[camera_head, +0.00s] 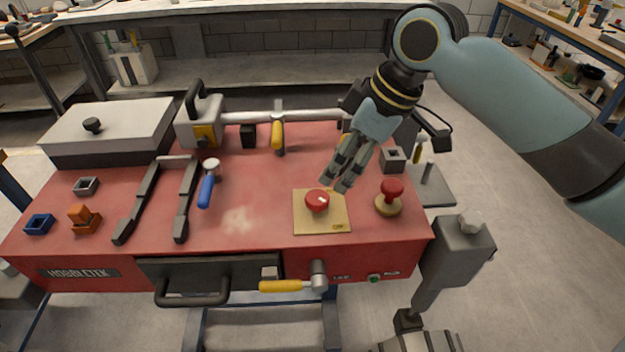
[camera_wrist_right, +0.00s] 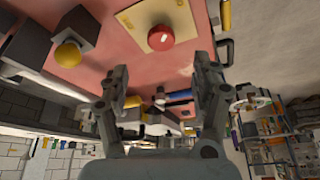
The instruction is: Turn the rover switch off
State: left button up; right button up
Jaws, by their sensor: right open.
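A red round knob (camera_head: 317,201) with a small white mark sits on a tan square plate (camera_head: 308,225) on the red bench top. The knob (camera_wrist_right: 160,38) and its plate (camera_wrist_right: 128,20) also show in the right wrist view, beyond the fingers. I cannot read which way the knob is set or the plate's small label. My right gripper (camera_head: 342,182) is open and empty, above the bench just behind and right of the knob, and seems apart from it. Its two spread fingers (camera_wrist_right: 163,78) show in the right wrist view. My left gripper is not in view.
A red mushroom-shaped knob (camera_head: 391,188) on a round base stands right of the plate. A blue-handled tool (camera_head: 206,191), dark rails (camera_head: 186,200) and a grey lidded box (camera_head: 108,128) are left. A yellow-handled lever (camera_head: 281,286) and green button (camera_head: 374,278) are on the front face.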

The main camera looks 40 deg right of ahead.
aim_at(319, 197)
jog(key=x, duration=0.5)
jog(key=shift+s+a+f, duration=0.1)
jog(key=shift+a+f, duration=0.05)
jog(key=x, duration=0.2)
jog(key=shift+f, duration=0.3)
jog(key=shift+b+x, duration=0.3)
jog(key=shift+x, duration=0.45)
jog(key=shift+c, duration=1.8)
jog(key=c, duration=0.8)
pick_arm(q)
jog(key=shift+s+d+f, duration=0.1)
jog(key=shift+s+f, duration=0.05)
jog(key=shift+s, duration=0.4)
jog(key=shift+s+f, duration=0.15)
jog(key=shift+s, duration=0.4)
